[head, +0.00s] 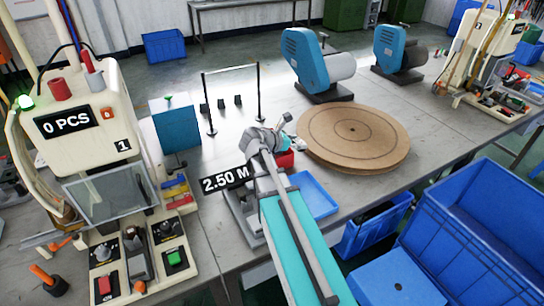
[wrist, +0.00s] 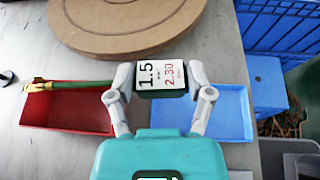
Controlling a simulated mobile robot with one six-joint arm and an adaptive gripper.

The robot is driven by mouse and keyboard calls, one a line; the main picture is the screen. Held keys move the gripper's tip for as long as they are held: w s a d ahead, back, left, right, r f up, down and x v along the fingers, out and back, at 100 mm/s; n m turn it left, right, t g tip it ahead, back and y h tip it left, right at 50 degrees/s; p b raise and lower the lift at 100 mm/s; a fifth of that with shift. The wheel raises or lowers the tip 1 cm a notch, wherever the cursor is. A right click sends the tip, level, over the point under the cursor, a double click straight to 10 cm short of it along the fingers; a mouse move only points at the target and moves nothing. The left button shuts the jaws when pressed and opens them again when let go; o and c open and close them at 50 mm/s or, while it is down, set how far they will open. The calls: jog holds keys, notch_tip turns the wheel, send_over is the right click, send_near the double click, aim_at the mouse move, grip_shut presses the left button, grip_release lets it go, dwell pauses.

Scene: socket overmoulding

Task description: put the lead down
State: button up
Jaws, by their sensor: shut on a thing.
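In the wrist view my gripper (wrist: 160,95) is shut on a dark block with a white label (wrist: 161,74) reading 1.5 and 2.30. A green lead (wrist: 75,84) with a brass-coloured end sticks out to the left of this block, over the back edge of a red tray (wrist: 70,127). Whether the lead touches the tray I cannot tell. A light blue tray (wrist: 228,128) lies on the right. Both trays look empty where they show. In the head view my gripper (head: 280,135) is beside the round board, and my arm hides much around it.
A round brown board (head: 353,152) lies on the grey bench behind the trays. A white machine (head: 92,135) with a 0 PCS display stands left. A thin black frame (head: 230,70) stands behind my gripper. Blue crates (head: 480,230) stand right, beyond the bench edge.

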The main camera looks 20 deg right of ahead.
jog(key=w+a+m+g, duration=0.1)
jog(key=w+a, duration=0.1)
jog(key=a, duration=0.9)
jog(key=shift+a+r, duration=0.25)
jog(key=shift+r, duration=0.05)
jog(key=shift+w, duration=0.15)
jog(key=w+d+f+b, duration=0.7)
jog(key=w+f+b, duration=0.1)
jog(key=w, duration=0.3)
jog(key=shift+f+b, duration=0.35)
jog(key=shift+f, duration=0.2)
jog(key=shift+d, duration=0.1)
jog(key=shift+w+d+f+b, duration=0.1)
jog(key=shift+w+f+b, duration=0.1)
jog(key=shift+f+b, duration=0.8)
jog(key=shift+w+d+f+b, duration=0.1)
jog(key=shift+w+f+b, duration=0.05)
jog(key=shift+f+b, duration=0.85)
jog(key=shift+f+b, duration=0.6)
